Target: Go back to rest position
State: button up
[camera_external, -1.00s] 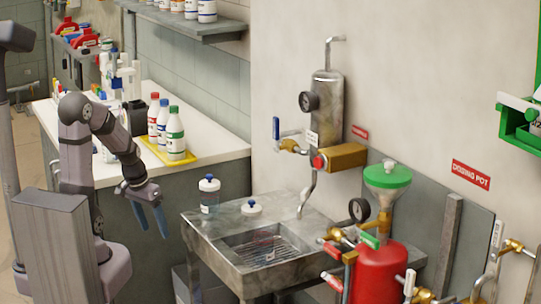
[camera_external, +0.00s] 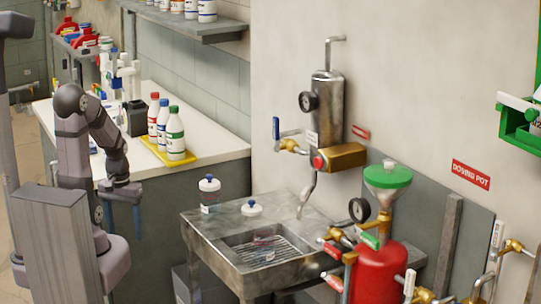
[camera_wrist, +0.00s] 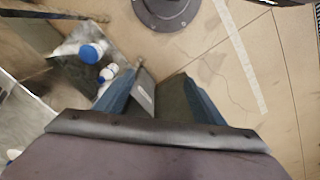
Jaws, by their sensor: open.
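My gripper (camera_external: 123,218) hangs low beside the white counter in the external view, its blue fingers pointing down and no object between them. In the wrist view my gripper (camera_wrist: 160,95) shows two blue fingers spread apart, with tiled floor and a dark block behind them. My arm is folded close to its base at the left of the external view. The gripper is clear of the sink and of the bottles.
A metal sink (camera_external: 215,250) with a white, blue-capped bottle (camera_external: 209,193) stands to the right of my gripper. A yellow tray (camera_external: 190,158) with several bottles sits on the counter (camera_external: 215,149). A red dosing pot (camera_external: 378,275) stands farther right.

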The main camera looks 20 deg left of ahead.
notch_tip(320, 180, up, 7)
jog(key=p, duration=0.5)
notch_tip(320, 180, down, 37)
jog(key=b, duration=3.6)
jog(key=shift+r+b, duration=0.15)
jog(key=shift+b, duration=0.25)
jog(key=shift+o, duration=0.3)
jog(key=shift+r, duration=0.15)
